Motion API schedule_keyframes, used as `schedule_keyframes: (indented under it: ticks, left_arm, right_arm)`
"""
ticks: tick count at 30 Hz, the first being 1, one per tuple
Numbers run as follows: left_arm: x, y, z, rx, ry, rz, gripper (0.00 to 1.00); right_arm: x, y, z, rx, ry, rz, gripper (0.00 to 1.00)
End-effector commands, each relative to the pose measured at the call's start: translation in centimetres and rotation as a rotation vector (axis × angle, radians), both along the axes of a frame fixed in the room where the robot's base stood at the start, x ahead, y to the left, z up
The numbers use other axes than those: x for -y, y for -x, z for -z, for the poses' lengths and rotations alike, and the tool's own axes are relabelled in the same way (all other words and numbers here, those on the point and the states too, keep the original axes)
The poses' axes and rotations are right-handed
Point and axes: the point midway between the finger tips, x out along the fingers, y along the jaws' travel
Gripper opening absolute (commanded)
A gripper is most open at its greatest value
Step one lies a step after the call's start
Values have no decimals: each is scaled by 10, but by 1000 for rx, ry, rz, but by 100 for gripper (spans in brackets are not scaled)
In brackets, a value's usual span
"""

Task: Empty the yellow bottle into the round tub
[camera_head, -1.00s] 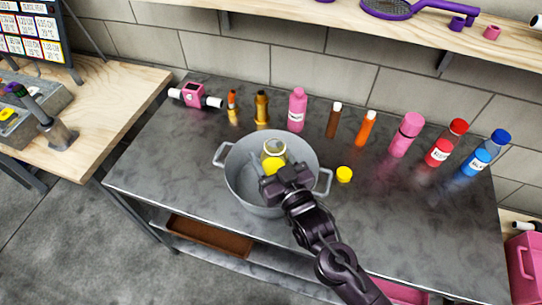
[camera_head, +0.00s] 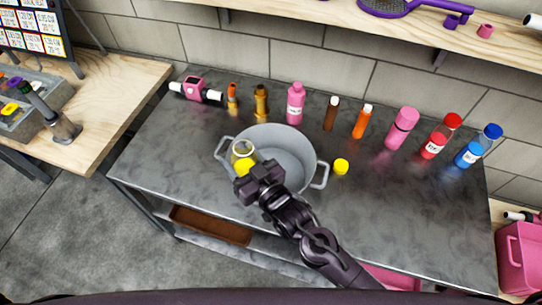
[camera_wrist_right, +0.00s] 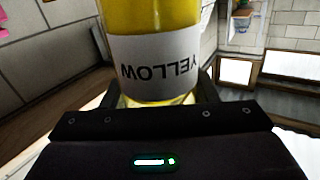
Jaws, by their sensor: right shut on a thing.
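The round tub (camera_head: 290,150) is a grey metal pot with two side handles on the dark table. My right gripper (camera_head: 257,172) is shut on the yellow bottle (camera_head: 243,148), over the tub's left front part. In the head view the bottle shows a clear rounded part and a yellow part close to the jaws. In the right wrist view the bottle (camera_wrist_right: 152,20) has yellow contents and a white label reading YELLOW upside down. Its mouth is not clearly seen, and no stream shows. A yellow cap (camera_head: 341,166) lies on the table right of the tub. My left gripper is not in view.
Several bottles stand along the back, including a pink one (camera_head: 295,103), an orange one (camera_head: 362,121), a red one (camera_head: 440,138) and a blue one (camera_head: 478,149). A pink device (camera_head: 195,89) lies back left. The table's front right is clear.

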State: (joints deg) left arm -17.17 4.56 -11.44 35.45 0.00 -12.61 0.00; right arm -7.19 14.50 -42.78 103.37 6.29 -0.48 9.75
Motion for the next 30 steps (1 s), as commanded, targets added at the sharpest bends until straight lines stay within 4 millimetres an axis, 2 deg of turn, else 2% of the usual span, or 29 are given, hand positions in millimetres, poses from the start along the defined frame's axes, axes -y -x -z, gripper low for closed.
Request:
schedule_keyframes:
  ticks: [6,25,30]
  left_arm:
    - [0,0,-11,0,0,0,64]
    - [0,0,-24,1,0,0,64]
    - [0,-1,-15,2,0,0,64]
  right_arm:
    - [1,-2,-5,-89,-57,1,22]
    - [5,-10,0,-358,-218,0,22]
    - [7,-12,15,-431,-262,0,22]
